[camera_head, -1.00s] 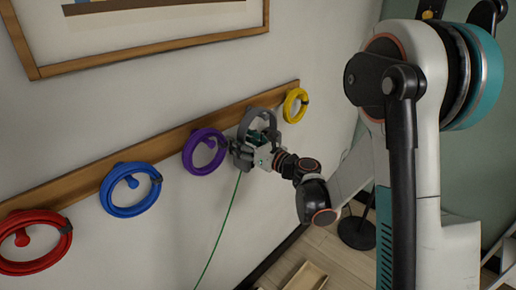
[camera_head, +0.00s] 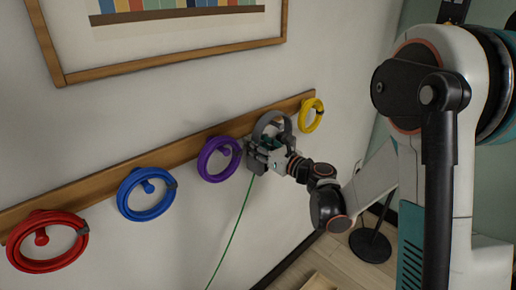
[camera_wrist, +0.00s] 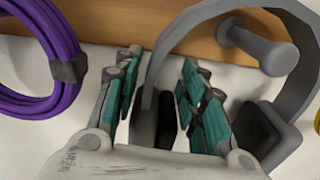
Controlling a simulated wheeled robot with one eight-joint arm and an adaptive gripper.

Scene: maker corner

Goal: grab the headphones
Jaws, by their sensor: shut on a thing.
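The grey headphones (camera_head: 262,126) are at the wooden wall rail (camera_head: 185,155), between the purple and yellow coils. In the wrist view their headband (camera_wrist: 152,70) arches around a grey peg (camera_wrist: 262,50). Whether the band touches the peg is unclear. My gripper (camera_head: 272,150) is at the headphones' lower part. In the wrist view its teal-padded fingers (camera_wrist: 160,105) stand on both sides of the dark left ear cup (camera_wrist: 146,125), shut on it. The right ear cup (camera_wrist: 262,130) hangs outside the fingers. The gripper's body hides part of the headphones in the head view.
A purple coil (camera_head: 207,172), a blue coil (camera_head: 130,208) and a red coil (camera_head: 22,255) hang to the left. A yellow coil (camera_head: 305,118) hangs close on the right. A green cord (camera_head: 236,222) runs down the wall. A framed picture (camera_head: 165,61) is above.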

